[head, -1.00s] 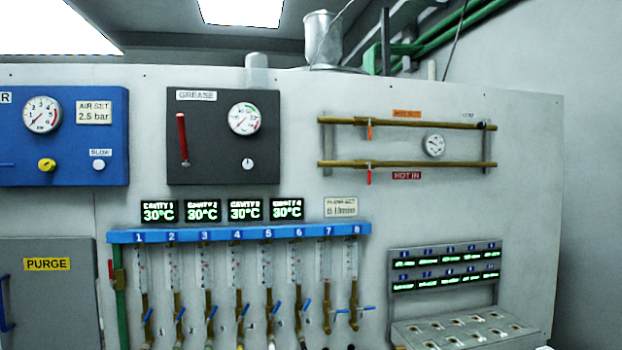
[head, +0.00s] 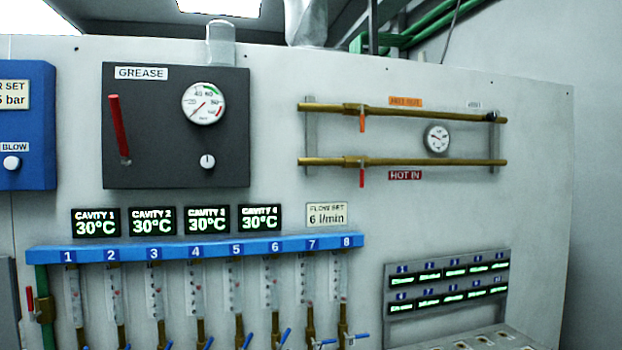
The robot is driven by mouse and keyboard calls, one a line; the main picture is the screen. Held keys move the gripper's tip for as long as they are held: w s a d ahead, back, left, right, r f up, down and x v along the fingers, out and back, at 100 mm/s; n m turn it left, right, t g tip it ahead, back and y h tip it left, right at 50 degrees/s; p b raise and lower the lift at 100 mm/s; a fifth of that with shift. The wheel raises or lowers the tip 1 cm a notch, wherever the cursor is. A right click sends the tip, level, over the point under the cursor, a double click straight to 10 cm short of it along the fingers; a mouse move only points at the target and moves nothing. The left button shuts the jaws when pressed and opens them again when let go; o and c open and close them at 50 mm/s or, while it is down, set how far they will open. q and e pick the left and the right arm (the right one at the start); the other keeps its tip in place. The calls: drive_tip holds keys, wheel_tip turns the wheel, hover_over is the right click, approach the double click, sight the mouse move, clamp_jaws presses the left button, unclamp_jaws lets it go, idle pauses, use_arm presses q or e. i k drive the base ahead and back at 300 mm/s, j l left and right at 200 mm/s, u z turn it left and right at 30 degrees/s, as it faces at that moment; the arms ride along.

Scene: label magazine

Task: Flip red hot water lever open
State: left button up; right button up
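The red hot water lever (head: 362,178) hangs straight down from a valve on the lower brass pipe (head: 430,162). That pipe has a red "HOT IN" label (head: 405,175) just below it. A round dial gauge (head: 437,138) sits between the two pipes. Neither of my grippers shows in the head view.
A dark grease panel (head: 175,160) with a red handle (head: 118,128) is to the left. A blue manifold (head: 190,249) with several flow tubes and blue-handled valves runs below. A display rack (head: 448,285) stands at lower right. The wall around the pipes is clear.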

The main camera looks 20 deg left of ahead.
sight(363, 171)
drive_tip(key=i+j+u, duration=0.1)
drive_tip(key=i+j, duration=0.2)
drive_tip(key=i, duration=0.2)
drive_tip(key=i+j+u, duration=0.1)
drive_tip(key=i+j, duration=0.2)
drive_tip(key=i, duration=0.2)
